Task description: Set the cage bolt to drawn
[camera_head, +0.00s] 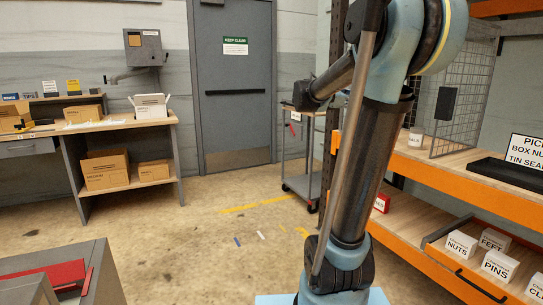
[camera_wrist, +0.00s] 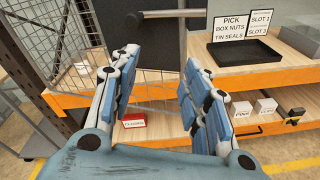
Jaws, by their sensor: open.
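The wire mesh cage (camera_head: 462,88) stands on the shelf at the right in the head view, with a dark plate (camera_head: 445,103) on it. In the wrist view, the mesh (camera_wrist: 62,40) is at the upper left and the dark plate (camera_wrist: 140,22) is at the top centre. Nothing shows between the fingertips, which point toward the plate. The gripper is not visible in the head view.
A black tray (camera_wrist: 242,52) and pick signs (camera_wrist: 232,27) sit on the shelf right of the plate. A grey cart (camera_head: 302,185) stands behind my arm. The floor (camera_head: 190,245) at centre left is mostly clear.

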